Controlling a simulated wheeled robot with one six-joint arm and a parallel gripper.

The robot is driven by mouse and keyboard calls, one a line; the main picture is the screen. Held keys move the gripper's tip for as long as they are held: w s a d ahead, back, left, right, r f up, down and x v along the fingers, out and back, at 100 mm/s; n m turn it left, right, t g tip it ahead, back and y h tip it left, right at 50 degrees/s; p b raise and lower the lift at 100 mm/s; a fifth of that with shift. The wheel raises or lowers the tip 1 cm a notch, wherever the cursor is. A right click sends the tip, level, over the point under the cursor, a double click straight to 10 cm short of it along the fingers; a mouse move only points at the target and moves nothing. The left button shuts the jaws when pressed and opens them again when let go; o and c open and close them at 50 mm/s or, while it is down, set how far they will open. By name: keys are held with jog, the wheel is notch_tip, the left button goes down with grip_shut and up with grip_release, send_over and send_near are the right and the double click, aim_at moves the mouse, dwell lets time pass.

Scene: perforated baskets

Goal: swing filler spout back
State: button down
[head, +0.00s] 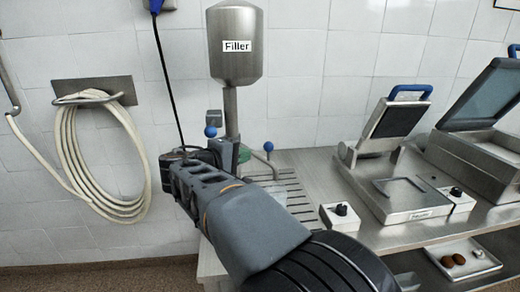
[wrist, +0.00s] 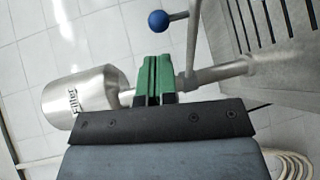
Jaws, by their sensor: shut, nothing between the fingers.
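The filler's steel tank (head: 236,45), labelled "Filler", stands upright on a steel column (head: 231,112) against the tiled wall. In the wrist view the tank (wrist: 88,97) lies at left and the column (wrist: 225,70) runs right to the counter. One blue ball knob (head: 210,131) is left of the column; another (head: 268,147) is to its right, by a thin bent metal part. A blue knob (wrist: 158,20) on a thin metal arm also shows in the wrist view, beyond my fingertips. My gripper (wrist: 153,78) has green fingers pressed together, empty, close to the column. I cannot tell whether they touch it. My arm partly hides the spout area.
A slotted drain grate (head: 285,190) lies in the counter below the filler. A press with a blue handle (head: 408,90) and a larger lidded machine (head: 485,95) stand to the right. A coiled hose (head: 95,155) hangs at left. Dark patties (head: 453,260) lie on a lower shelf tray.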

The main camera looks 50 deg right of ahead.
aim_at(265, 149)
jog(key=d, duration=0.3)
jog(key=d+f, duration=0.1)
jog(key=d, duration=0.3)
jog(key=shift+f+p, duration=0.2)
jog(key=shift+p, duration=0.2)
jog(key=shift+d, duration=0.1)
